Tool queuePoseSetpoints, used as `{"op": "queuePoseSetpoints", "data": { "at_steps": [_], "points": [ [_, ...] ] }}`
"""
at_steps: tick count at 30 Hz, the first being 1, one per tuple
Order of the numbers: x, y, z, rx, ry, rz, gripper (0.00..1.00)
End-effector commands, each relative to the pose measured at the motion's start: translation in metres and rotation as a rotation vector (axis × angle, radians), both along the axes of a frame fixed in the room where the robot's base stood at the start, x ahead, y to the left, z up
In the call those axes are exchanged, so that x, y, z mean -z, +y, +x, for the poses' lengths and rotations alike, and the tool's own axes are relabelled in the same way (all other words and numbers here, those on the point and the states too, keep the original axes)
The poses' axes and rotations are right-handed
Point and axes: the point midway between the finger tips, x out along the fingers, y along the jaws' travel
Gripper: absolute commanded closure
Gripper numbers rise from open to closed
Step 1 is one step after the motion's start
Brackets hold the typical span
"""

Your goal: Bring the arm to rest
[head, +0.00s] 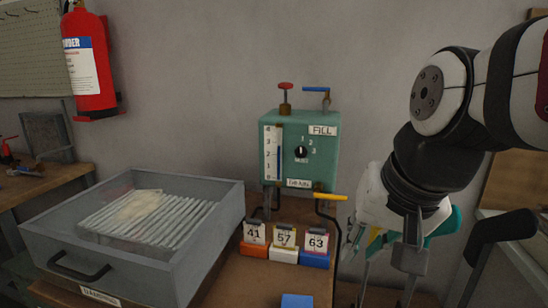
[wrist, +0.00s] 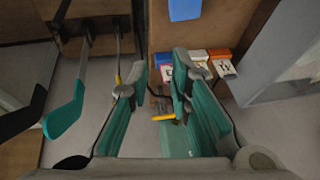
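My arm comes in from the right in the head view, its wrist bent downward beside the green box. My gripper (wrist: 160,78) shows in the wrist view with its two teal-padded fingers apart and nothing held between them. In the head view the gripper hangs right of the yellow-handled lever (head: 330,197), partly hidden by my own arm. The yellow handle also shows in the wrist view (wrist: 163,117), in line with the gap between the fingers; I cannot tell how far beyond them it is.
A green box (head: 322,158) marked FILL has a red valve (head: 286,86) and blue lever (head: 316,89) on top. Tags 41, 57 and 63 stand in small blocks (head: 284,254) below it. A grey tray (head: 190,268) stands left. Black (wrist: 20,118) and teal (wrist: 65,117) levers stand beside the gripper.

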Motion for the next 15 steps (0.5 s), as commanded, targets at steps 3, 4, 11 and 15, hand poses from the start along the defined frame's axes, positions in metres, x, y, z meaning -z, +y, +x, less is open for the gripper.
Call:
{"op": "queuePoseSetpoints", "data": {
  "at_steps": [3, 4, 11, 15],
  "points": [
    [0.019, -0.024, -0.063, -0.062, 0.108, -0.071, 0.81],
    [0.024, -0.029, -0.076, -0.075, 0.133, -0.084, 0.81],
    [0.054, -0.063, -0.164, -0.17, 0.305, -0.147, 0.81],
    [0.047, -0.071, -0.185, -0.197, 0.342, -0.161, 0.81]
  ]
}}
